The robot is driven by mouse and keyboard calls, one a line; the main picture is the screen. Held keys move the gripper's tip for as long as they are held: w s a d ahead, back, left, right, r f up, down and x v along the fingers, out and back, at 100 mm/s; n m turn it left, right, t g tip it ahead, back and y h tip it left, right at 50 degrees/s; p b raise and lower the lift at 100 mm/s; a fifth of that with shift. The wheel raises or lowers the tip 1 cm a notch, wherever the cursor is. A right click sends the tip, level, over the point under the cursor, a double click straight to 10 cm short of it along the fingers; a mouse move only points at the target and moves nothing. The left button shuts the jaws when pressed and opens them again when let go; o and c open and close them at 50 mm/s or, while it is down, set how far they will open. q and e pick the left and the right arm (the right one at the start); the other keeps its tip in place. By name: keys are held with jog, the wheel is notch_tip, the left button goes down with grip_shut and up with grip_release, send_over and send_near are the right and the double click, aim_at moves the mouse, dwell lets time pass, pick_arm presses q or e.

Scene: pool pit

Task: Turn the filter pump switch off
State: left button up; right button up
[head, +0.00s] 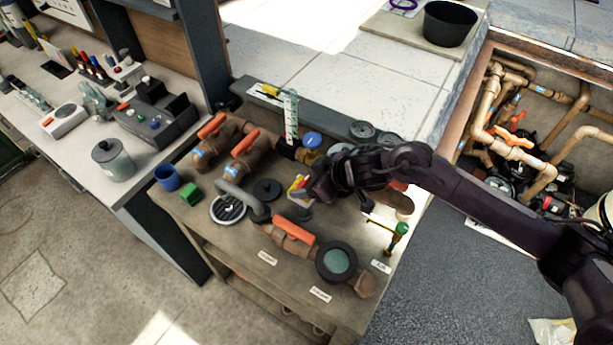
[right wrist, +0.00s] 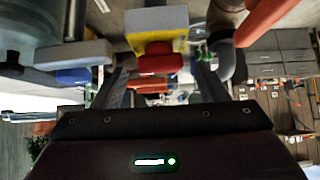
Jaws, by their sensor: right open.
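A small yellow box with a red knob, which looks like the switch (head: 297,184), is on the brown workbench among pipes and valves. In the right wrist view the switch's red knob (right wrist: 158,62) and yellow body show close up. My right gripper (head: 305,203) is at the switch, its arm reaching in from the right. In the right wrist view its two fingers (right wrist: 164,84) are apart, with the red knob between or just beyond them. I cannot tell whether they touch it. The gripper partly hides the switch in the head view. My left gripper is not in view.
Pipes with orange valve handles (head: 243,142), a round sight glass (head: 337,262), a grey hose (head: 243,198) and a green-handled tap (head: 401,229) crowd the bench (head: 225,243). A blue cup (head: 167,178) stands at its left edge. A piped pit lies at the right.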

jog(key=shift+w+a+f, duration=0.1)
jog(key=shift+a+f, duration=0.1)
jog(key=shift+f, duration=0.05)
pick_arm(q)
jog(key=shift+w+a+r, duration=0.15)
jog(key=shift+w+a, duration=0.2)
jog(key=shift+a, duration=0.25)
pick_arm(e)
jog(key=shift+d, duration=0.1)
jog(key=c, duration=1)
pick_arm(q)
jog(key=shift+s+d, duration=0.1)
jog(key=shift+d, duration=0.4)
